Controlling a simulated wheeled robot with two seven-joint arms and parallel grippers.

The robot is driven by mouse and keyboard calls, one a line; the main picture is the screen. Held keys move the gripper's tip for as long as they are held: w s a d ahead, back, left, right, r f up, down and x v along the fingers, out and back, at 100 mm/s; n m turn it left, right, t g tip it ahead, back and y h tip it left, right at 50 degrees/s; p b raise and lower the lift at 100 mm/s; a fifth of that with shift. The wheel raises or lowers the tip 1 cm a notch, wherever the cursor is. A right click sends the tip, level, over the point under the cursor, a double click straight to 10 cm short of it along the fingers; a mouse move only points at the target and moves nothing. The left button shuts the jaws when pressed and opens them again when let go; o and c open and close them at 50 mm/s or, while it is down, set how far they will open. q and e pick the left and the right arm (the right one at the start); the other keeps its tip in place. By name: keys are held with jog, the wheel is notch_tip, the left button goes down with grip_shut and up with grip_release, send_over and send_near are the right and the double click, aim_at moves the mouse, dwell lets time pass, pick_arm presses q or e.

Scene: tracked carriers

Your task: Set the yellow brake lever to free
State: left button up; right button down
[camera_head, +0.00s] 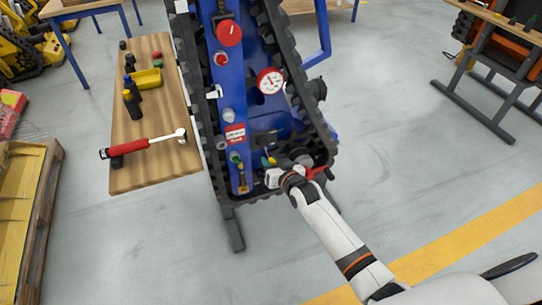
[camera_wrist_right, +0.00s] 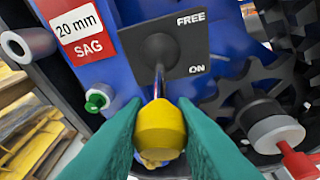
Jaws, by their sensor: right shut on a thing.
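The yellow brake lever knob (camera_wrist_right: 160,128) sits on a thin metal rod that comes out of a dark plate (camera_wrist_right: 165,45) marked FREE above and ON below. The rod slants down, with the knob below the ON mark in the right wrist view. My right gripper (camera_wrist_right: 158,115) has its green fingers on both sides of the knob and is shut on it. In the head view my right gripper (camera_head: 269,163) is at the lower end of the blue tracked carrier (camera_head: 262,115), where the lever is small and mostly hidden. My left gripper is not in view.
A green button (camera_wrist_right: 96,101) and a red "20 mm SAG" label (camera_wrist_right: 77,24) are left of the lever. A toothed wheel and a red handle (camera_wrist_right: 298,160) are close on the right. A wooden bench (camera_head: 155,170) with a red-handled tool (camera_head: 148,144) stands left of the carrier.

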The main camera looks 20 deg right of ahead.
aim_at(271, 158)
jog(key=r+g+p, duration=0.2)
jog(key=p, duration=0.4)
jog(key=r+g+p, duration=0.3)
jog(key=p, duration=0.3)
jog(key=shift+w+p, duration=0.2)
jog(key=shift+p, duration=0.1)
jog(key=shift+w+r+m+g+p, duration=0.1)
jog(key=shift+r+m+g+p, duration=0.05)
jog(key=shift+g+p, duration=0.4)
jog(key=shift+w+r+m+g+p, duration=0.1)
jog(key=shift+r+m+g+p, duration=0.05)
jog(key=shift+g+p, duration=0.4)
jog(key=c, duration=1.2)
grip_release()
jog(key=shift+r, duration=0.1)
jog(key=v, duration=1.1)
jog(key=shift+s+r+p, duration=0.15)
jog(key=shift+r+p, duration=0.2)
jog(key=shift+r, duration=0.05)
jog(key=shift+a, duration=0.15)
